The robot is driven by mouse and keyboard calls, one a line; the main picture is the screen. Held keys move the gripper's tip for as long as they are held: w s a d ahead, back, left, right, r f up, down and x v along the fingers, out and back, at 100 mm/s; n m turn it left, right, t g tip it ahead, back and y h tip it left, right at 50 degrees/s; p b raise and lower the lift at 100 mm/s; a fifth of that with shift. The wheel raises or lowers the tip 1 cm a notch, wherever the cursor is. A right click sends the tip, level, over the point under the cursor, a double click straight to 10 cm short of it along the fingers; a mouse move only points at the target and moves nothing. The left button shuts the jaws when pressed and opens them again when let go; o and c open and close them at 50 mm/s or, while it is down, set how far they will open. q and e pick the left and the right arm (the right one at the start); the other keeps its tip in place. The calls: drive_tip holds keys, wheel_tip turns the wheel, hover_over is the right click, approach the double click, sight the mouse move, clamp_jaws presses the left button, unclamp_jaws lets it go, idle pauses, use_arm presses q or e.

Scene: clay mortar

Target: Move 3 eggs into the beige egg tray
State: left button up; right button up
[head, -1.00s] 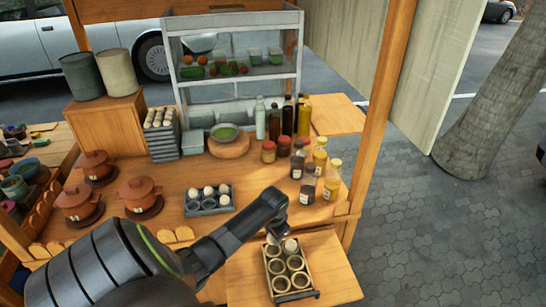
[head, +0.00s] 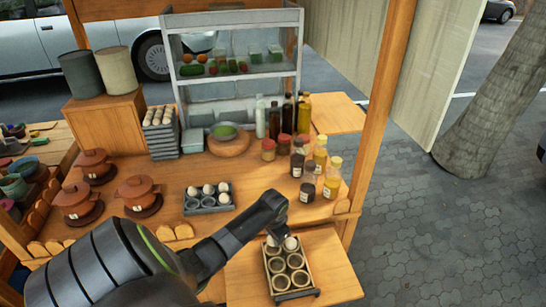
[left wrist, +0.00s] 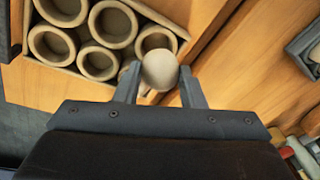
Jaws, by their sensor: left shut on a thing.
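The beige egg tray (head: 292,294) lies on the wooden side board at the stall's front right. Its cups also show in the left wrist view (left wrist: 97,62), where several look empty. My left gripper (left wrist: 160,86) is shut on a pale egg (left wrist: 160,70), one finger on each side. The egg is over the tray's corner and hides part of a cup; I cannot tell whether it touches the tray. In the head view this egg (head: 290,243) shows at the tray's far right corner. Three white eggs (head: 208,190) sit in the back row of a grey tray (head: 208,210).
Sauce bottles and jars (head: 308,188) stand close behind the side board. Lidded clay pots (head: 137,190) are at the left. A stack of grey egg trays (head: 163,143) stands farther back. A wooden post (head: 385,90) rises at the right.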

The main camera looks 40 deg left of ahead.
sight(273, 244)
use_arm(q)
drive_tip(key=shift+f, duration=0.35)
drive_tip(key=shift+f+b, duration=0.75)
drive_tip(key=shift+f, duration=0.15)
idle(0.4)
drive_tip(key=shift+f+b, duration=0.75)
drive_tip(key=shift+f, duration=0.45)
idle(0.4)
drive_tip(key=o, duration=0.7)
drive_tip(key=r, duration=0.5)
drive_tip(key=s+d+r+b, duration=0.1)
drive_tip(key=r, duration=0.5)
drive_tip(key=s+d+r, duration=0.1)
drive_tip(key=r, duration=0.5)
drive_tip(key=shift+r, duration=0.15)
drive_tip(key=shift+d, duration=0.1)
